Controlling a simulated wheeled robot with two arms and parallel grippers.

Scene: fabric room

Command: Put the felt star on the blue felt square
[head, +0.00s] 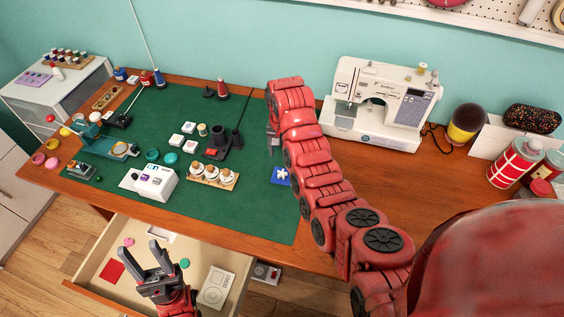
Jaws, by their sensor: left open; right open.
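The white felt star (283,175) lies flat on the blue felt square (275,181), near the right edge of the green mat. Blue shows around the star; its right side is close to my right arm in the picture. My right gripper (273,142) is above the mat, up and to the left of the star and apart from it; its fingers are small and partly hidden, and nothing shows in them. My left gripper (145,260) is open and empty over the open drawer.
The open drawer (88,262) holds a red square (112,271), a pink piece (128,241) and a green disc (184,263). A wooden tray (228,184) with white-topped items stands left of the star. A sewing machine (380,100) stands at the back right.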

